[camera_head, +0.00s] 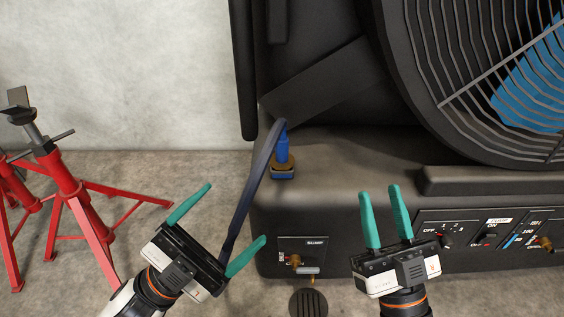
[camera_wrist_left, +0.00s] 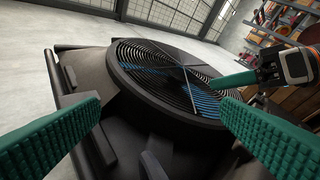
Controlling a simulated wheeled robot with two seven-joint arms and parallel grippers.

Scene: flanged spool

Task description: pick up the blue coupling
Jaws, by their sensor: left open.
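The blue coupling (camera_head: 282,148) stands upright on a brass-coloured fitting (camera_head: 284,163) on the black machine's top left corner. A dark blue hose (camera_head: 262,165) bends from the coupling's top down to the left, toward my left gripper. My left gripper (camera_head: 236,212) is open, with its teal fingers wide apart, below and left of the coupling and not touching it. Whether the hose passes between or behind those fingers is unclear. My right gripper (camera_head: 379,191) is open with a narrower gap, right of the coupling. I cannot make out the coupling in the left wrist view.
The black machine (camera_head: 340,150) carries a large round fan grille (camera_head: 480,60), which also shows in the left wrist view (camera_wrist_left: 175,75). Control panels (camera_head: 480,238) and a small valve (camera_head: 297,262) are on its front. Red jack stands (camera_head: 75,190) stand at the left.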

